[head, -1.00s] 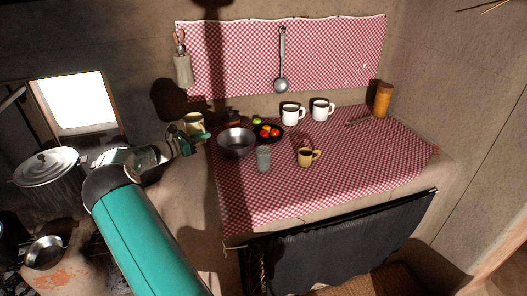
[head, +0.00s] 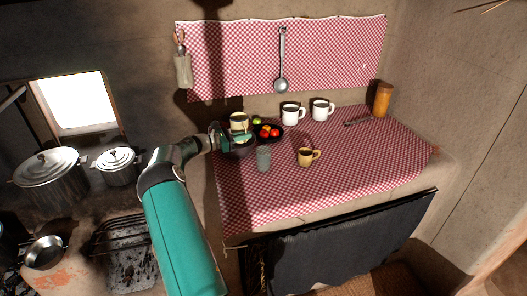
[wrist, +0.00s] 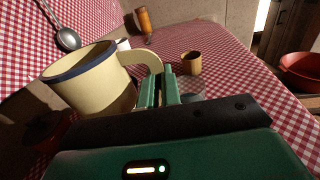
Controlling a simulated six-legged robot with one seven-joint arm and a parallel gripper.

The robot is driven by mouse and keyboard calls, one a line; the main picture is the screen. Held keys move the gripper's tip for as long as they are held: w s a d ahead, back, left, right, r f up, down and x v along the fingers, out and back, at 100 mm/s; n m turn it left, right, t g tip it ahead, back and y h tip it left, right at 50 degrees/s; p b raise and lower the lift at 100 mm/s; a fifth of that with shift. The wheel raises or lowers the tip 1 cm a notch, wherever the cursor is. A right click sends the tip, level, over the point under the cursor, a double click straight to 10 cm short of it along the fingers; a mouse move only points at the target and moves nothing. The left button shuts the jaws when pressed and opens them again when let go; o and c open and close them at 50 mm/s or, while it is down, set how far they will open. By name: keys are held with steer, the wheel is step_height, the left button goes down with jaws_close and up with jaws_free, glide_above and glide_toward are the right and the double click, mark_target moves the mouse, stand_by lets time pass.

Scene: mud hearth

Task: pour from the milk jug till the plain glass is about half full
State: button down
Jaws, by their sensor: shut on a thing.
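The milk jug (head: 239,121) is cream with a dark blue rim; the wrist view shows it large at the left (wrist: 95,82). My gripper (head: 230,136) is shut on its handle, seen at the fingers in the wrist view (wrist: 160,86). The jug is held up above the back left of the counter, close to upright; its milk cannot be made out. The plain glass (head: 263,158) stands upright on the checked cloth, to the right of and nearer than my gripper. It looks greyish and clear; I cannot tell its level.
A mustard mug (head: 307,157) stands right of the glass. A dark plate of fruit (head: 268,133) lies behind it. Two white mugs (head: 291,115) and an orange canister (head: 382,100) stand at the back. My gripper mostly hides the metal bowl. The cloth (head: 375,165) is clear at the right.

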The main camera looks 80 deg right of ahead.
steer(key=s+m+t, duration=0.1)
steer(key=s+f+m+t, duration=0.1)
steer(key=m, duration=0.1)
steer(key=a+m+t+y, duration=0.1)
steer(key=m+t, duration=0.1)
steer(key=shift+s+a+f, duration=0.1)
steer(key=shift+s+f, duration=0.15)
steer(key=shift+s, duration=0.15)
stand_by(0.6)
steer(key=shift+w+m+t, duration=0.1)
steer(key=shift+m+t, duration=0.2)
steer(key=shift+m, duration=0.2)
stand_by(1.2)
steer(key=shift+r, duration=0.1)
stand_by(0.4)
steer(key=shift+w, duration=0.1)
stand_by(0.4)
